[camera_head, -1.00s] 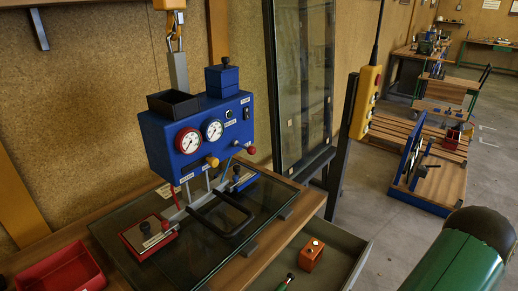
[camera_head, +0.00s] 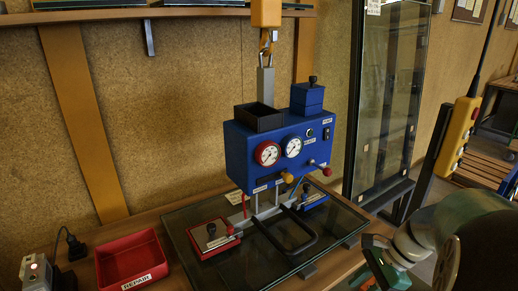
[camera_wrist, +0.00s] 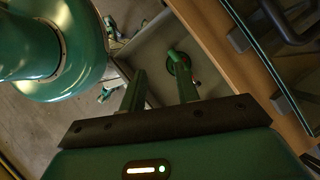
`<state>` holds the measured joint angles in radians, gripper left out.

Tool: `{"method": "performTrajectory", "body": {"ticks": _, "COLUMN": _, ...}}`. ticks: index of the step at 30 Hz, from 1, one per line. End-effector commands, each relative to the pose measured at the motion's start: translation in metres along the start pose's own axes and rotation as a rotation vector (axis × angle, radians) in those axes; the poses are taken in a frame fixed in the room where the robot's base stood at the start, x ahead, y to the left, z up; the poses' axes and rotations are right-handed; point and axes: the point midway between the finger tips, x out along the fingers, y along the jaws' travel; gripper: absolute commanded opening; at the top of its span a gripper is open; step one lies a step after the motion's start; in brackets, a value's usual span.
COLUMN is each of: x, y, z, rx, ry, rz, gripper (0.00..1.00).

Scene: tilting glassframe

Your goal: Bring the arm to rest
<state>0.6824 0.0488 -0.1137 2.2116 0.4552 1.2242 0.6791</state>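My arm, green with pale grey joints, is folded at the right edge of the head view. In the wrist view my gripper (camera_wrist: 157,84) shows two green fingers that stand apart with nothing clear held between them. Below them is an open grey tray or drawer (camera_wrist: 150,50) beside the wooden bench edge (camera_wrist: 232,75). A small dark green round item shows by the right fingertip; whether it touches cannot be told. In the head view my gripper is not clearly visible.
A blue gauge unit (camera_head: 280,150) hangs on a hook above a glass pane (camera_head: 185,222) on the bench. A tall glass frame (camera_head: 385,100) and a yellow pendant (camera_head: 458,135) are near my arm.

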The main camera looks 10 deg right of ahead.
Motion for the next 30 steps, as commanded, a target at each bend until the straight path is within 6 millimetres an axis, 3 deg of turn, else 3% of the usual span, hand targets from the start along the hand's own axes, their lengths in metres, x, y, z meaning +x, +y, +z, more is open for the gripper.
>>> {"method": "performTrajectory", "body": {"ticks": 1, "x": -0.001, "y": -0.001, "z": 0.018, "rx": -0.106, "ry": 0.043, "rz": 0.005, "gripper": 0.31}}
{"method": "performTrajectory", "body": {"ticks": 6, "x": -0.003, "y": 0.002, "z": 0.065, "rx": -0.448, "ry": 0.177, "rz": 0.026, "gripper": 0.31}}
{"method": "performTrajectory", "body": {"ticks": 18, "x": -0.01, "y": 0.026, "z": 0.161, "rx": -1.256, "ry": 0.487, "rz": 0.05, "gripper": 0.31}}
{"method": "performTrajectory", "body": {"ticks": 24, "x": -0.015, "y": 0.042, "z": 0.196, "rx": -1.611, "ry": 0.637, "rz": 0.047, "gripper": 0.31}}
{"method": "performTrajectory", "body": {"ticks": 30, "x": -0.017, "y": 0.05, "z": 0.21, "rx": -1.766, "ry": 0.71, "rz": 0.045, "gripper": 0.31}}
